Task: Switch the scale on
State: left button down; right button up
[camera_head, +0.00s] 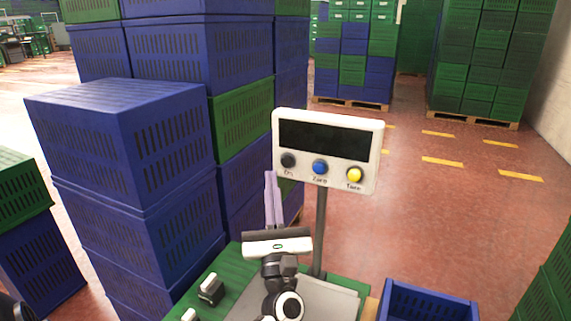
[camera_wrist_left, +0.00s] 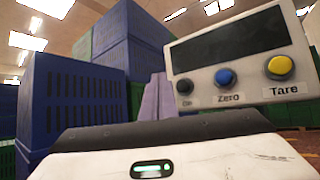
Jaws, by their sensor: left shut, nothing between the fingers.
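The scale's white display head (camera_head: 328,150) stands on a grey post, with a dark blank screen (camera_head: 324,137). Below the screen are a black On button (camera_head: 288,160), a blue Zero button (camera_head: 320,167) and a yellow Tare button (camera_head: 354,175). My left gripper (camera_head: 270,175) is shut and empty, its lilac fingers pointing up, just left of and below the On button. In the left wrist view the fingers (camera_wrist_left: 156,98) stand close to the left of the On button (camera_wrist_left: 184,87); I cannot tell whether they touch it. My right gripper is not in view.
Stacked blue crates (camera_head: 130,150) and green crates stand close on the left. The scale platform (camera_head: 325,303) is below the display. An open blue crate (camera_head: 428,302) is at the lower right. Red floor to the right is clear, with pallets of crates behind.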

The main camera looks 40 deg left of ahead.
aim_at(287, 162)
pick_arm(q)
jog(key=w, duration=0.2)
jog(key=w+a+b, duration=0.1)
jog(key=w, duration=0.1)
jog(key=shift+a+b, duration=0.15)
jog(key=shift+b, duration=0.15)
dwell(0.5)
dwell(0.5)
dwell(0.7)
jog(key=shift+w+a+b, duration=0.1)
jog(key=shift+w+b, duration=0.3)
jog(key=shift+b, duration=0.05)
